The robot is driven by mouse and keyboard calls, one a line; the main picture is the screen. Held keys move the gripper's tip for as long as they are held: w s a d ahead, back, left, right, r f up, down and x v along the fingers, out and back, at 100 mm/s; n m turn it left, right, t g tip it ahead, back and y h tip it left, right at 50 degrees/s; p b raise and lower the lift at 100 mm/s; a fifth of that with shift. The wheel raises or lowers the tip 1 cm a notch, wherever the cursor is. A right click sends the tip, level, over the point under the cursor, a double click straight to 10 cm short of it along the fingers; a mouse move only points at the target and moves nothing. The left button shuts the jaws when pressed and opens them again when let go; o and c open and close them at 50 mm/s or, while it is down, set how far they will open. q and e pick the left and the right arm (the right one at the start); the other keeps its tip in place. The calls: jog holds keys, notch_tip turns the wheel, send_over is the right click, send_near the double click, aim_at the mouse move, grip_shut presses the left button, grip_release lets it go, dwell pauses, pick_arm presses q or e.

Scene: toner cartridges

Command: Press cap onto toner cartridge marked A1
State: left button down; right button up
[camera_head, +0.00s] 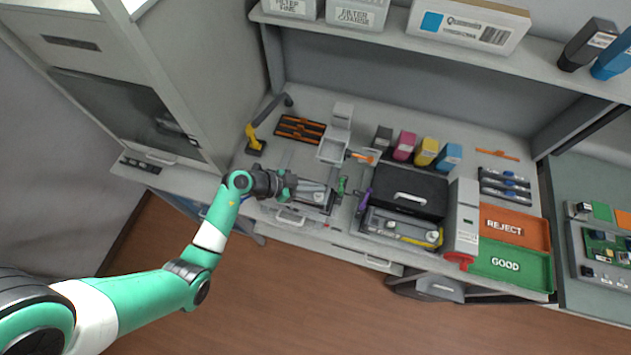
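My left gripper (291,187) is over the front left part of the bench, beside a dark tray holding a grey, elongated part (316,197). Its fingers are small and dark, so I cannot tell whether they are open or shut, or whether they touch the part. Several dark cartridge-like pieces (504,186) lie in a rack at the right. No A1 mark is readable, and I cannot pick out the cap. My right gripper is not in view.
Black, magenta (404,146), yellow (427,152) and blue containers stand at the back. A black case (409,190) with a handle is at centre right. An orange REJECT tray (515,227) and green GOOD tray (512,264) lie at the right. A tall cabinet (185,60) bounds the left.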

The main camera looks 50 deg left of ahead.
pick_arm(q)
jog(key=shift+f+b, duration=0.35)
jog(key=shift+f, duration=0.5)
jog(key=shift+r, duration=0.1)
dwell(0.3)
notch_tip(320, 180, up, 7)
jog(key=p, duration=1)
dwell(0.5)
